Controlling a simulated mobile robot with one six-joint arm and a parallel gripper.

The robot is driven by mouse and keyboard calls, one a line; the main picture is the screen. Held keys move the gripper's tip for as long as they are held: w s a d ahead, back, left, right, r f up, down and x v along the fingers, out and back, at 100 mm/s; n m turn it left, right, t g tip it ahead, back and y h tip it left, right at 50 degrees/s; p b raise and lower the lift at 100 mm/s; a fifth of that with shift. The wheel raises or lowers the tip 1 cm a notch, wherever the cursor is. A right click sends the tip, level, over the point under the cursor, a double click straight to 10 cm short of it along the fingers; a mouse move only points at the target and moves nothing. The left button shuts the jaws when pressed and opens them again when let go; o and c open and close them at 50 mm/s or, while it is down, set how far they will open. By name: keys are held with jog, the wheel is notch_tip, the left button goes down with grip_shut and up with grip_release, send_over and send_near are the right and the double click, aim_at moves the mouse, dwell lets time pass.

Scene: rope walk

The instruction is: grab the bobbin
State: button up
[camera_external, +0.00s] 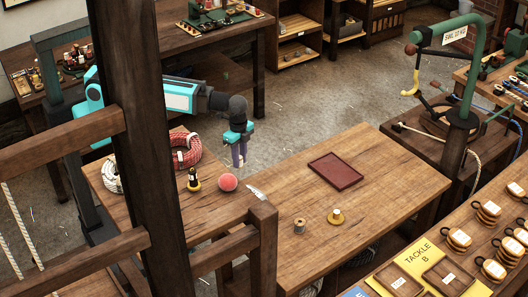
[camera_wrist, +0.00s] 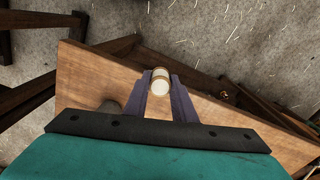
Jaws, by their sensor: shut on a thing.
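My gripper (camera_external: 239,160), with purple fingers, is in the air beside the wooden table, above the pink ball's level in the outside view. In the wrist view, my gripper (camera_wrist: 161,86) is shut on a small pale cylinder with golden rims, which looks like the bobbin (camera_wrist: 160,76). It sits between the fingertips, its far end sticking out. In the outside view the fingers mostly hide it. A small brown spool (camera_external: 299,226) stands upright on the table (camera_external: 260,235), apart from my gripper.
A dark red tray (camera_external: 335,171) lies on the table. A yellow-based object (camera_external: 336,217) stands near the spool. A pink ball (camera_external: 228,182), a dark bottle-like thing (camera_external: 194,180) and a red rope coil (camera_external: 186,151) are at the left. A dark post (camera_external: 150,120) stands in front.

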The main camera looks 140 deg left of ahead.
jog(key=shift+s+d, duration=0.4)
jog(key=shift+s, duration=0.1)
jog(key=shift+r+p, duration=0.25)
jog(key=shift+p, duration=1.1)
jog(key=shift+s+d+p, duration=0.15)
jog(key=shift+p, duration=0.25)
jog(key=s+d+p, duration=0.1)
jog(key=p, duration=0.3)
jog(key=shift+s+f+p, duration=0.1)
jog(key=shift+s+p, duration=0.1)
jog(key=shift+p, duration=0.5)
